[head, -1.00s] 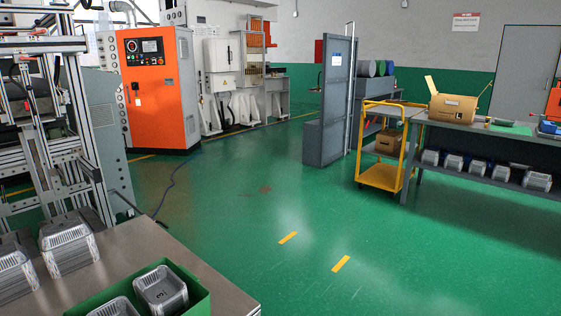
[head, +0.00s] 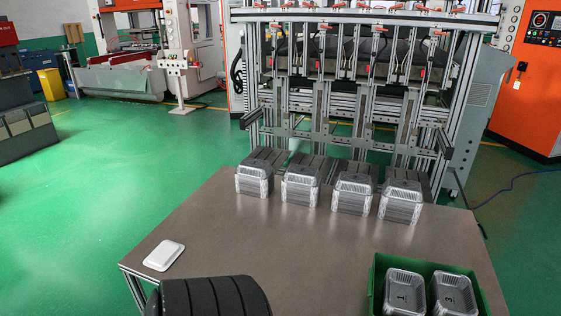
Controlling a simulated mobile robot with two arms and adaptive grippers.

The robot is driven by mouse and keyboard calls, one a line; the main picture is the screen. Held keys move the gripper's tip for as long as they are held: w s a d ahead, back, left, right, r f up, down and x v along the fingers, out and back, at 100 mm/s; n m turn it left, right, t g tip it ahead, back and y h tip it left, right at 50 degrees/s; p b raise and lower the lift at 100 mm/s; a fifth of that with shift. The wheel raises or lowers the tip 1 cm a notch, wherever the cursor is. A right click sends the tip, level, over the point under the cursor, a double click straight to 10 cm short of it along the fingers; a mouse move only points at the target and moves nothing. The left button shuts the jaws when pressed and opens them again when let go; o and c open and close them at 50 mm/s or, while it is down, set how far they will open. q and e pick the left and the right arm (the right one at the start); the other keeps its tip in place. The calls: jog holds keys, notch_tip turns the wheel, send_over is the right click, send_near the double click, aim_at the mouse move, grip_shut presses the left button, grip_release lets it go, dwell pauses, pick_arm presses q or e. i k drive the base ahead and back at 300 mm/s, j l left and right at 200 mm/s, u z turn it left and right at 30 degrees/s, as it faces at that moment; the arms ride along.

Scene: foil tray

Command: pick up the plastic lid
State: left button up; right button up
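A white rectangular lid (head: 164,255) lies flat near the left front edge of the metal table (head: 290,265) in the head view. It appears to be the plastic lid, and nothing touches it. A black ribbed part of my own arm shows at the bottom edge, just right of and nearer than the lid. Neither gripper shows in the head view.
Several stacks of foil trays (head: 352,194) stand along the table's back edge, before a metal frame machine (head: 350,100). A green crate (head: 425,266) with foil trays stands at the front right. The table's middle is clear. Green floor (head: 80,195) lies open at left.

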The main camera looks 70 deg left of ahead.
aim_at(161, 258)
jog(key=u, duration=3.15)
jog(key=z, duration=2)
jog(key=u, duration=2)
jog(key=i+j+z, duration=0.25)
jog(key=i+j, duration=0.15)
jog(key=j, duration=0.2)
jog(key=i+j+z, duration=0.1)
jog(key=j, duration=0.25)
jog(key=i+j+z, duration=0.15)
jog(key=i+j, duration=0.15)
